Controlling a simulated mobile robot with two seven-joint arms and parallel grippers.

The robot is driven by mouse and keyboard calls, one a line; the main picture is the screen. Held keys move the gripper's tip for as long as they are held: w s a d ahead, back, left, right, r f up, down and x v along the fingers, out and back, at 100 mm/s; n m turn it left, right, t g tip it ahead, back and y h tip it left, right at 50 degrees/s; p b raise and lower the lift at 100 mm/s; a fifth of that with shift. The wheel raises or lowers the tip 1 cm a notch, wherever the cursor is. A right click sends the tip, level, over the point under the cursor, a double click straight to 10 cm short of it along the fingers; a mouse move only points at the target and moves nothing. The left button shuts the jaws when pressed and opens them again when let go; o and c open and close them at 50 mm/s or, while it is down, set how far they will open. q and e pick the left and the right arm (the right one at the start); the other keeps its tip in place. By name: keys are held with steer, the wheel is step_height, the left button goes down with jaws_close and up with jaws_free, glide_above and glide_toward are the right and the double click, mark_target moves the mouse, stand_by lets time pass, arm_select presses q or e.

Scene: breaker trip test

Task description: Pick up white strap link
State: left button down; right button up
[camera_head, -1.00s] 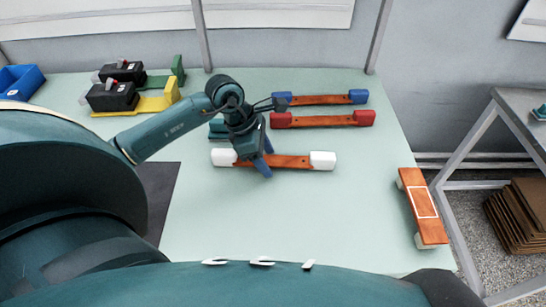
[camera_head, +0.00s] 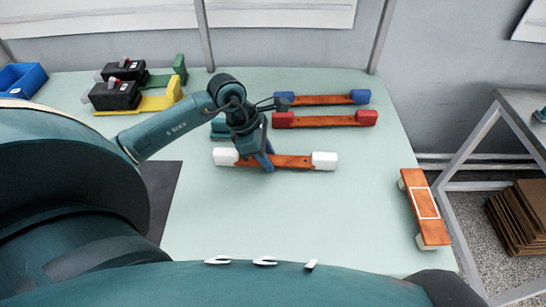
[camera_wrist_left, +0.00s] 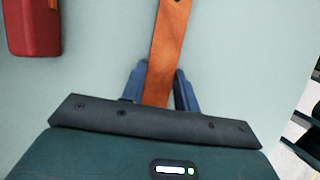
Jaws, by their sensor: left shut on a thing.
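The white strap link is an orange-brown bar (camera_head: 299,162) with a white block at each end; its right white block (camera_head: 324,161) is in plain view and its left one (camera_head: 226,156) is beside my wrist. My left gripper (camera_head: 265,160) is over the bar, left of its middle, with its blue fingers shut on it. In the left wrist view the brown bar (camera_wrist_left: 166,60) runs between the two blue fingers (camera_wrist_left: 158,90). The link appears to be at table level; I cannot tell any gap under it. My right gripper is not in view.
A red-ended link (camera_head: 324,120) and a blue-ended link (camera_head: 322,99) lie just behind. A green-ended piece is partly hidden by my arm. Black breakers on yellow and green holders (camera_head: 138,103) stand back left. A brown fixture (camera_head: 425,208) is at the right edge. The front middle table is clear.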

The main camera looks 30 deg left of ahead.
arm_select(q)
steer(key=shift+r, duration=0.15)
step_height(320, 180, up, 10)
steer(key=s+d+m+g+y+p, duration=0.1)
steer(key=d+m+g+y, duration=0.1)
steer(key=m, duration=1)
steer(key=s+d+m+g+y+p, duration=0.1)
steer(key=d+m+g, duration=0.3)
steer(key=m, duration=0.7)
steer(key=shift+s+d+r+m+g+y, duration=0.4)
steer(key=shift+s+d+y, duration=0.1)
steer(key=shift+s+d, duration=0.25)
